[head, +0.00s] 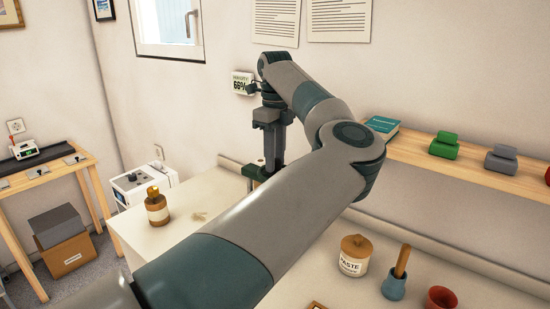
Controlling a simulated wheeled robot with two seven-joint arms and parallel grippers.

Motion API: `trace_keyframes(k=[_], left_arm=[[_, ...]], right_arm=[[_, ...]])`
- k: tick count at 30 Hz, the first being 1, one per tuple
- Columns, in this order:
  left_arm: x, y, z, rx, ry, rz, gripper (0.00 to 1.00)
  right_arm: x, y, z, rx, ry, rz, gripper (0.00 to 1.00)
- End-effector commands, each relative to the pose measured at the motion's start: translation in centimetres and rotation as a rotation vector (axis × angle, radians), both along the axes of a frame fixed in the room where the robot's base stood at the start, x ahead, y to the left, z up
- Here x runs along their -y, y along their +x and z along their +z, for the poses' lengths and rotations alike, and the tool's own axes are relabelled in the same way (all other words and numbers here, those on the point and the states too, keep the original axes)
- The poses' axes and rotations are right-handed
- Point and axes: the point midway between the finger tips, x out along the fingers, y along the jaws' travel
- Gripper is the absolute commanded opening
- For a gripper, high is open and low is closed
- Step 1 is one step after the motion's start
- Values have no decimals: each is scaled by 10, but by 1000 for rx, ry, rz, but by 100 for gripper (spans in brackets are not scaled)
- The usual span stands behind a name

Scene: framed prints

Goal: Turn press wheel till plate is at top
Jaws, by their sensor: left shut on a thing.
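My left arm reaches across the view from the bottom left, and its gripper (273,163) points down at the far side of the worktop. It is shut on what appears to be the press wheel, but my arm hides most of the grip. A small green part, seemingly of the press (254,172), shows just left of the fingers. The rest of the press, its plate and the wheel's rim are hidden, so I cannot tell the plate's height. My right gripper is out of view.
A brown bottle (157,206) stands on the pale worktop (160,236) left of my arm. A paste jar (355,256), a blue pot with a wooden handle (395,285) and a red cup (441,298) stand right of it. A wall shelf (460,168) holds a book and blocks.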

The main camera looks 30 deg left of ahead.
Motion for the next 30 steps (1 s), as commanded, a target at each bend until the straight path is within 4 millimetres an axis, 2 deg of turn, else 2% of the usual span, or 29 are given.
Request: trace_keyframes(k=[4,5,6,7,20,26,30], left_arm=[[-1,0,2,3,3,0,5],[-1,0,2,3,3,-1,32],[-1,0,2,3,3,-1,42],[-1,0,2,3,3,-1,46],[0,0,4,2,1,-1,46],[0,1,22,4,1,-2,46],[-1,1,44,4,2,-2,46]], right_arm=[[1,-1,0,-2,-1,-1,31],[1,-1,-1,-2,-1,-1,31],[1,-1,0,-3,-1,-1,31],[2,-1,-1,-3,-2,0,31],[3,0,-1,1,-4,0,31],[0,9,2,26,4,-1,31],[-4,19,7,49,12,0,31]])
